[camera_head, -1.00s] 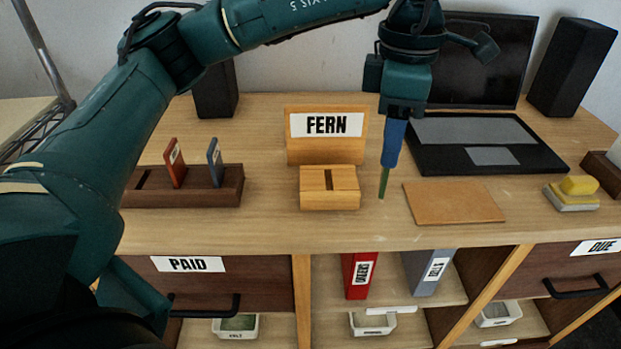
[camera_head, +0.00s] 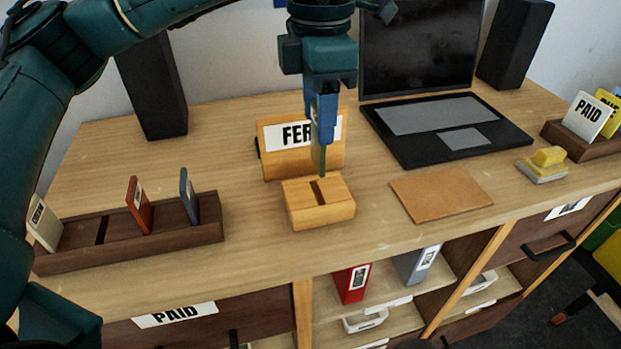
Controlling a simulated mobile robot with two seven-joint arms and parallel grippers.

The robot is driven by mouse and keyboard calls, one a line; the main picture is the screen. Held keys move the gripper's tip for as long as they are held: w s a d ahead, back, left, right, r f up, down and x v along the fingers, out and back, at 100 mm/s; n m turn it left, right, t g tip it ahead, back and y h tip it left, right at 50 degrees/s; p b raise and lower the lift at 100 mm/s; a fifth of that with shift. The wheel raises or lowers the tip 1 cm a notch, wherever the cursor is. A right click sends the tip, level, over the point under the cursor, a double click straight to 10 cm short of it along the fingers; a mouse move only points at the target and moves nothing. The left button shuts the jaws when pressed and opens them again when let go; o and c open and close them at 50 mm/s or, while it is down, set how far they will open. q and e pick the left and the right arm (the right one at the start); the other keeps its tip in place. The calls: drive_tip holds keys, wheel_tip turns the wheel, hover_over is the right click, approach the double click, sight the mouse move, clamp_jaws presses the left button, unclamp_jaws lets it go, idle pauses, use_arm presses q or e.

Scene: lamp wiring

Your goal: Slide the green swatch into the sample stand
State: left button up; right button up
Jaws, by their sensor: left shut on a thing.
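My left gripper (camera_head: 321,138) comes down from above with blue fingers, shut on the green swatch (camera_head: 320,160). The swatch shows as a thin green strip seen nearly edge-on, pointing down. Its lower end appears just above the slot of the sample stand (camera_head: 318,205), a small wooden block with a dark slot in its top. I cannot tell whether the tip touches the stand. Behind the stand is a wooden board with a FERN label (camera_head: 285,136), partly hidden by the gripper. My right gripper is not in view.
A dark wooden rack (camera_head: 165,245) at the left holds several swatches, including a red one (camera_head: 139,205) and a grey-blue one (camera_head: 189,196). A tan mat (camera_head: 440,194) lies right of the stand. A laptop (camera_head: 445,130) and a yellow-topped block (camera_head: 545,163) are farther right.

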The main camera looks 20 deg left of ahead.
sight(318, 158)
use_arm(q)
drive_tip(key=shift+f+p, duration=0.4)
drive_tip(key=shift+f, duration=3.8)
drive_tip(key=o, duration=1)
drive_tip(key=shift+r+p, duration=0.3)
wheel_tip(318, 158, up, 12)
drive_tip(key=shift+f+b, duration=0.1)
drive_tip(key=shift+b, duration=0.65)
